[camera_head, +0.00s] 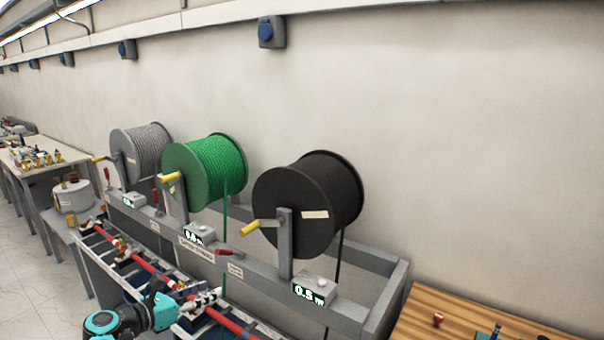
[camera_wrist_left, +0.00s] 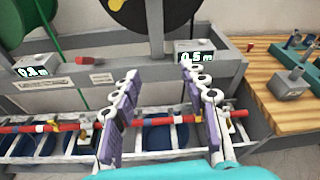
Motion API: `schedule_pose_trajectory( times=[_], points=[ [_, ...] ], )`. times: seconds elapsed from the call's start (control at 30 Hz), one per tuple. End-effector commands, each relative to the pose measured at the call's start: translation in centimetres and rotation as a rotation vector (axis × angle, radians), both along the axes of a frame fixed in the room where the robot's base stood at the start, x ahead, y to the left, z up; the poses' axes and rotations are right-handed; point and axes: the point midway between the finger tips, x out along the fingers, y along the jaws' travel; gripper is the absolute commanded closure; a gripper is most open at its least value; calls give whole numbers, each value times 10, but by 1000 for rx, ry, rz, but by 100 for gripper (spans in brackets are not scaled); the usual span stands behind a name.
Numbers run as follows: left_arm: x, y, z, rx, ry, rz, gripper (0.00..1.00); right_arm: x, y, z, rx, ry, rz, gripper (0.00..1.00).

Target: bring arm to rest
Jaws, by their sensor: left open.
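My left gripper (camera_head: 198,297) is at the bottom of the head view, with its teal arm coming in from the lower left. In the left wrist view its two purple-and-white fingers (camera_wrist_left: 158,72) stand well apart, with nothing between them. It is in front of the spool rack, above or near a long red bar (camera_head: 150,260) on a grey frame; I cannot tell its exact height. The red bar also shows behind the fingers in the left wrist view (camera_wrist_left: 50,126). My right gripper is not in view.
A grey rack (camera_head: 255,264) carries a grey spool (camera_head: 147,145), a green spool (camera_head: 215,165) and a black spool (camera_head: 320,200), with yellow handles and displays. A wooden bench (camera_head: 450,308) with small items stands right. Another workbench (camera_head: 30,170) is far left.

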Motion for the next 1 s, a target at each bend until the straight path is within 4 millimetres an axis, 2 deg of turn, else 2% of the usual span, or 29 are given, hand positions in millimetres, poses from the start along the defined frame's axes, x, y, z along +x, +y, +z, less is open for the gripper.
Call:
schedule_pose_trajectory(
  times=[0.03,0.17,0.23,0.3,0.43,0.6,0.7,0.83,1.0],
  points=[
    [-8,-13,-6,83,-15,-30,56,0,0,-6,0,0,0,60],
    [-35,-42,-23,359,-77,-133,56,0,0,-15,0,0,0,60],
    [-57,-59,-36,554,-126,-220,56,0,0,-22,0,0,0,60],
    [-85,-76,-53,784,-191,-339,56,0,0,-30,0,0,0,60],
    [-141,-96,-86,1230,-339,-616,56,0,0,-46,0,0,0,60],
    [-211,-96,-129,1756,-558,-1044,56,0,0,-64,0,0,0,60],
    [-240,-89,-148,1989,-676,-1286,56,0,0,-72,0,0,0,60],
    [-263,-80,-164,2182,-783,-1523,56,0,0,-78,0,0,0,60],
    [-272,-74,-169,2274,-835,-1653,56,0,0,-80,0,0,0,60]
  ],
)
